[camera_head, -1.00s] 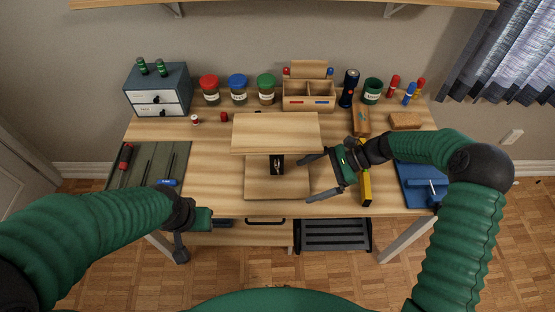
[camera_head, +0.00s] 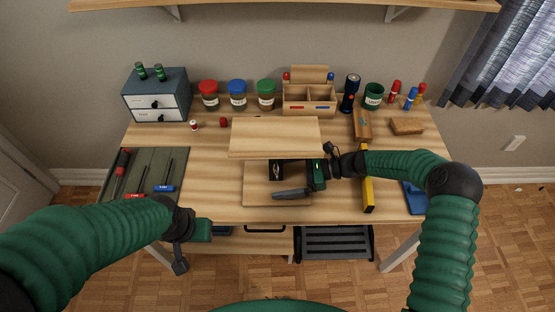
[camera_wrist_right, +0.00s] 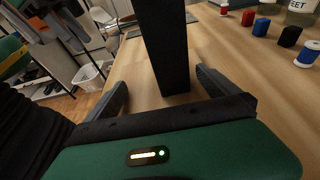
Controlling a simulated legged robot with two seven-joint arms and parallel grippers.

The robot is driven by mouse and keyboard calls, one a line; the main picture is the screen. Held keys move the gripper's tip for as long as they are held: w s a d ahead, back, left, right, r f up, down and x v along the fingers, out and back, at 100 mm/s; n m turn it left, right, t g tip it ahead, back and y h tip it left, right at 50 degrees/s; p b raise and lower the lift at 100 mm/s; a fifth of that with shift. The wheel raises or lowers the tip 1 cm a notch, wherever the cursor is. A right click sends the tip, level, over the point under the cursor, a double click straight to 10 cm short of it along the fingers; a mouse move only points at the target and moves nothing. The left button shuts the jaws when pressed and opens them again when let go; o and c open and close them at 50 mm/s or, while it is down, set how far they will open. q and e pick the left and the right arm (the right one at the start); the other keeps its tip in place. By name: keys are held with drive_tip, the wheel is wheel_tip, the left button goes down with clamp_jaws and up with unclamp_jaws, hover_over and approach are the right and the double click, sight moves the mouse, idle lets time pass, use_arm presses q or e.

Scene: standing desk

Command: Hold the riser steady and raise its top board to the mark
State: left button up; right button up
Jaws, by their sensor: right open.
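The riser stands mid-desk: a pale wooden top board (camera_head: 275,138), a black post (camera_head: 277,172) under it and a wooden base board (camera_head: 262,198). The top board is above the base with a gap between them. My right gripper (camera_head: 290,178) is open under the top board, with its near finger over the base. In the right wrist view the black post (camera_wrist_right: 163,45) stands between the two open fingers, with gaps at both sides. My left gripper (camera_head: 190,240) is at the desk's front edge, apart from the riser; its jaws are unclear. I cannot make out a mark.
A yellow level (camera_head: 368,190) lies right of my right gripper. A tool mat (camera_head: 118,190) with screwdrivers is at the left. A drawer box (camera_head: 157,97), jars, a wooden organizer (camera_head: 310,100) and a flashlight (camera_head: 349,93) line the back. Bare desk lies left of the riser.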

drive_tip(key=shift+s+a+f, duration=0.1)
drive_tip(key=shift+f, duration=0.05)
drive_tip(key=shift+f, duration=0.1)
drive_tip(key=c, duration=1.1)
use_arm(q)
drive_tip(key=shift+c, duration=0.2)
use_arm(e)
drive_tip(key=shift+c, duration=0.2)
